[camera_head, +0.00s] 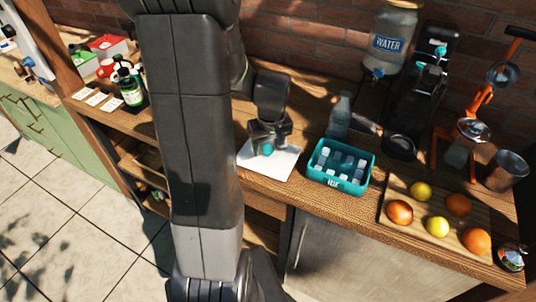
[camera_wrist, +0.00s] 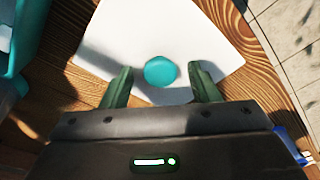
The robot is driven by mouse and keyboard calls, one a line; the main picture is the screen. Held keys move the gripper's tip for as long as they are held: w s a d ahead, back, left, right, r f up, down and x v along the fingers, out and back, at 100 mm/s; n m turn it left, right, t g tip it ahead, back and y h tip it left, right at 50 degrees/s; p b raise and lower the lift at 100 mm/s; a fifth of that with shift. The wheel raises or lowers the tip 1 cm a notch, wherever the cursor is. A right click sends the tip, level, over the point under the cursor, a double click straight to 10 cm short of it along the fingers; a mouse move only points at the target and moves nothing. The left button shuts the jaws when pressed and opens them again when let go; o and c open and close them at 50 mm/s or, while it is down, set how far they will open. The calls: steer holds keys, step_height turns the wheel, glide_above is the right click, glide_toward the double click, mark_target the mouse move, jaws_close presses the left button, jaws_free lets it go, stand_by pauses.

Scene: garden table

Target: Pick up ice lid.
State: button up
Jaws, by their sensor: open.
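The ice lid (camera_head: 284,166) is a flat white panel with a round teal knob, lying on the wooden counter left of the teal ice box. It also shows in the wrist view (camera_wrist: 205,40), with the knob (camera_wrist: 160,71) near the middle. My gripper (camera_head: 268,143) is over the lid in the head view. In the wrist view my gripper (camera_wrist: 159,84) is open, with one green finger on each side of the knob. A gap shows between the knob and each finger. I cannot tell how far the fingertips are above the lid.
The open teal ice box (camera_head: 341,167) holds several ice cubes and stands right of the lid. A clear bottle (camera_head: 339,117) stands behind it. A wooden board (camera_head: 408,226) with several fruits lies at the right. A water dispenser (camera_head: 388,38) stands at the back against the brick wall.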

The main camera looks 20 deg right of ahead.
steer(key=c, duration=1)
steer(key=shift+r, duration=0.1)
